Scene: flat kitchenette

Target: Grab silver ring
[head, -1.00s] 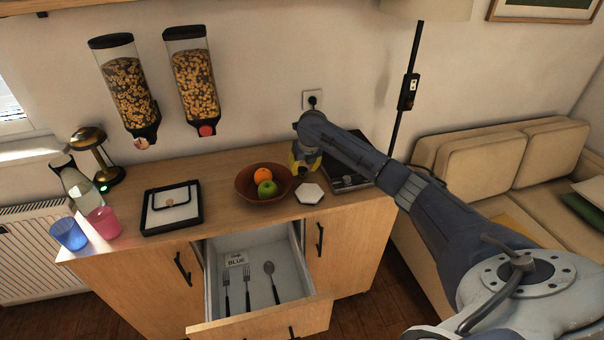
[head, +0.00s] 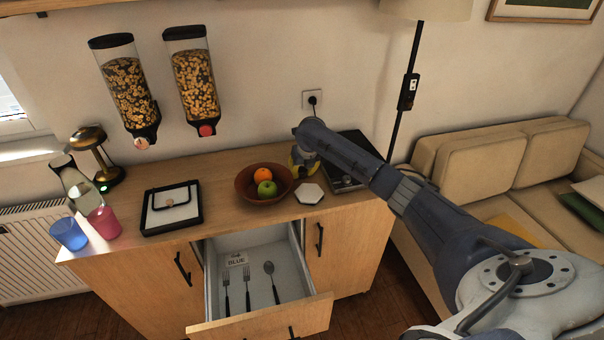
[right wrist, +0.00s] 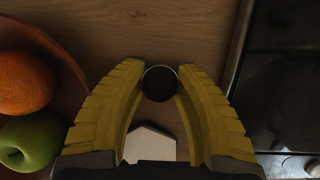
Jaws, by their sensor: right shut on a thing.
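In the right wrist view, the yellow fingers of my right gripper (right wrist: 160,76) are closed on both sides of a small round thing (right wrist: 160,86), dark in the middle with a thin pale rim. I cannot tell for sure whether it is the silver ring. In the head view my right gripper (head: 302,162) is low over the counter, between the fruit bowl and the black hob, partly hidden by my own arm. The held thing is not clear there. My left gripper is not in view.
A brown bowl (head: 246,193) with an orange and a green apple is close on the left. A white hexagonal coaster (head: 308,193) lies in front, and a black hob (head: 347,180) is close on the right. The cutlery drawer (head: 290,308) below is open.

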